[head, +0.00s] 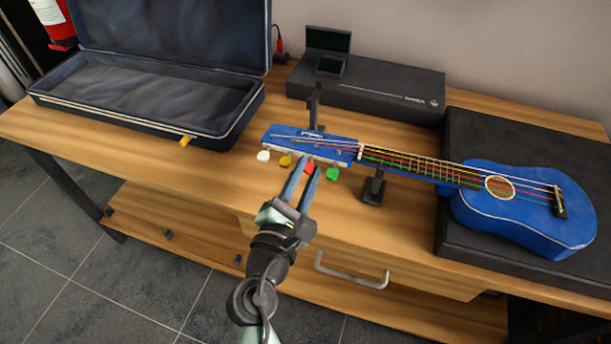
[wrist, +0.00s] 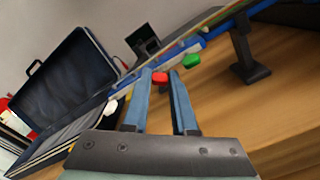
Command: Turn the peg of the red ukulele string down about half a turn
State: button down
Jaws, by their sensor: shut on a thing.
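The blue ukulele (head: 523,216) lies with its body on a black case and its headstock (head: 285,137) to the left. Along the near edge of the headstock are a white peg (head: 263,156), a yellow peg (head: 285,161), a red peg (head: 309,167) and a green peg (head: 332,174). My gripper (head: 307,172) reaches up from the front, its blue fingers shut on the red peg. In the wrist view, the red peg (wrist: 160,79) sits between the fingertips (wrist: 161,78), with the green peg (wrist: 191,60) just right of them. The peg's turn angle cannot be told.
A black stand (head: 373,190) supports the neck, close to the right of my gripper. An open dark case (head: 150,95) stands at the left. A black box (head: 370,90) sits at the back. The bench front (head: 220,195) is clear.

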jog(key=m+b, duration=0.1)
jog(key=m, duration=0.3)
jog(key=shift+f+b, duration=0.1)
jog(key=shift+b, duration=0.2)
jog(key=m+b, duration=0.2)
jog(key=m, duration=0.1)
jog(key=m+b, duration=0.4)
jog(key=m, duration=0.3)
jog(key=shift+f, duration=0.15)
jog(key=m+b, duration=0.4)
jog(key=m, duration=0.3)
jog(key=shift+b, duration=0.4)
jog(key=m+b, duration=0.2)
jog(key=m, duration=0.2)
jog(key=shift+b, duration=0.35)
jog(key=shift+m+b, duration=0.7)
jog(key=shift+m, duration=0.8)
jog(key=c, duration=1)
grip_release()
